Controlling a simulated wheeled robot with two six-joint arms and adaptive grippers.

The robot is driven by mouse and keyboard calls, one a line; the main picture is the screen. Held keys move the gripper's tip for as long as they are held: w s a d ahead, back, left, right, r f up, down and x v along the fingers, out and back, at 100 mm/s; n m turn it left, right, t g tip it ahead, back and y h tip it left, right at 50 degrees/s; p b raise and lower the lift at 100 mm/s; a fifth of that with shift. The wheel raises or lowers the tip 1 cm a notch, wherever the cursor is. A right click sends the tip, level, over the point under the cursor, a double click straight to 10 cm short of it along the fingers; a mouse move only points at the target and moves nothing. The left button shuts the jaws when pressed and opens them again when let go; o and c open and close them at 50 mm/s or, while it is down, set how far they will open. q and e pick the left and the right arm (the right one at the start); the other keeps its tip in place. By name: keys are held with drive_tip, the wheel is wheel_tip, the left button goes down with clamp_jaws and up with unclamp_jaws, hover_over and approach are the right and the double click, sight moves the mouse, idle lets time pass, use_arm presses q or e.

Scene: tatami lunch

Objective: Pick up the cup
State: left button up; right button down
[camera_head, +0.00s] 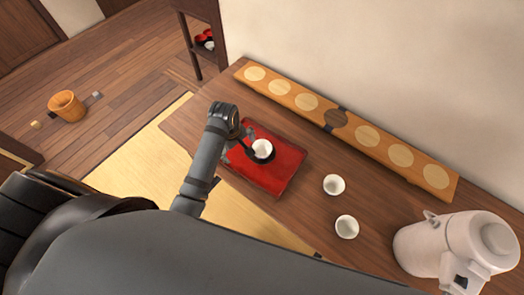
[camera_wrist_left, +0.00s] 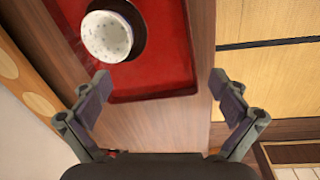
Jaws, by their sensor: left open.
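A small white cup (camera_head: 261,148) stands on a dark round saucer (camera_head: 262,159) on the red tray (camera_head: 283,178). In the left wrist view the speckled cup (camera_wrist_left: 106,37) is at the upper left, on its dark saucer (camera_wrist_left: 136,25) and the red tray (camera_wrist_left: 165,62). My left gripper (camera_head: 243,143) is over the tray's left part, close beside the cup. In the left wrist view my left gripper (camera_wrist_left: 160,80) is open and empty; the cup lies beyond the fingertips, nearer the left finger. My right gripper is not in view.
Two more white cups (camera_head: 334,185) (camera_head: 347,227) stand right of the tray on the wooden table (camera_head: 300,215). A white kettle-like pot (camera_head: 425,245) is at the right. A long board with round discs (camera_head: 390,160) runs along the wall.

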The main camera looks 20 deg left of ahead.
use_arm(q)
drive_tip(key=w+d+n+g+h, duration=0.1)
drive_tip(key=w+d+n, duration=0.3)
drive_tip(key=w+n, duration=0.3)
approach(263, 153)
drive_tip(key=shift+s+a+f, duration=0.2)
drive_tip(key=shift+f, duration=0.5)
drive_tip(key=shift+w+d+f+p, duration=0.15)
drive_tip(key=shift+d+f, duration=0.1)
drive_tip(key=shift+f, duration=0.7)
drive_tip(key=shift+w+d+f+p, duration=0.15)
drive_tip(key=shift+d+f, duration=0.1)
drive_tip(key=shift+f, duration=0.75)
drive_tip(key=shift+w+d+f+p, duration=0.15)
drive_tip(key=shift+d+f, duration=0.1)
drive_tip(key=shift+f, duration=0.7)
drive_tip(key=shift+s, duration=0.1)
drive_tip(key=shift+c, duration=0.3)
drive_tip(key=shift+r, duration=0.1)
drive_tip(key=c, duration=1.5)
drive_tip(key=shift+o, duration=0.2)
drive_tip(key=shift+r, duration=0.15)
